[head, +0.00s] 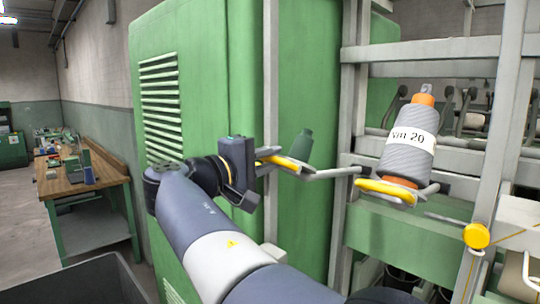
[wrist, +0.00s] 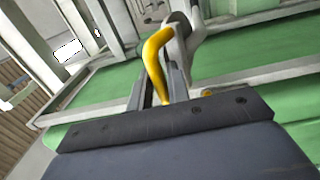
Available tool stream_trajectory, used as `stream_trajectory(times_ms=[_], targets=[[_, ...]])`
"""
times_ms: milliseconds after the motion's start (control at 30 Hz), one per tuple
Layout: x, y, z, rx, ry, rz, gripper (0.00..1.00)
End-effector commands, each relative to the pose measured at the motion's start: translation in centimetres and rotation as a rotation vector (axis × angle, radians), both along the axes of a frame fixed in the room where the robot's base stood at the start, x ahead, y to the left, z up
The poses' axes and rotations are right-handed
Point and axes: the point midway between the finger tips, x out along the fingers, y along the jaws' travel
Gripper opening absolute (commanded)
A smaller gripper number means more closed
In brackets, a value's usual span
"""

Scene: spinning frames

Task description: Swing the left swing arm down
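The left swing arm (head: 330,173) is a light metal bar. It runs left from the frame post and ends in a yellow handle (head: 286,161). A dark green cone (head: 303,145) stands by the handle. My gripper (head: 262,163) is at the handle's left end. In the wrist view the bent yellow handle (wrist: 155,62) passes between the two fingers of my gripper (wrist: 163,88). The fingers are close on either side of it. I cannot tell whether they press on it.
A grey yarn cone (head: 408,143) labelled Nm 20 sits over a yellow handle (head: 386,191) to the right. Light frame posts (head: 347,120) stand close by. A green cabinet (head: 205,60) is behind my arm. A wooden workbench (head: 85,180) stands at the left.

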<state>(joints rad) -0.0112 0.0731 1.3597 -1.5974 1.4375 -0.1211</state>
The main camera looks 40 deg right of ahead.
Motion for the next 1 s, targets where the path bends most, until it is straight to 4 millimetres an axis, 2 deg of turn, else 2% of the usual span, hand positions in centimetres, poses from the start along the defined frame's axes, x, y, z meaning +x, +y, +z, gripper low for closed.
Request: stream_trajectory(times_ms=[300,533,1000], targets=[[0.02,-0.24,-0.05,0.001,0.001,0.0,0.17],[0.03,-0.23,-0.04,0.001,0.001,0.0,0.0],[0.03,-0.2,-0.19,-0.001,0.001,0.0,0.0]])
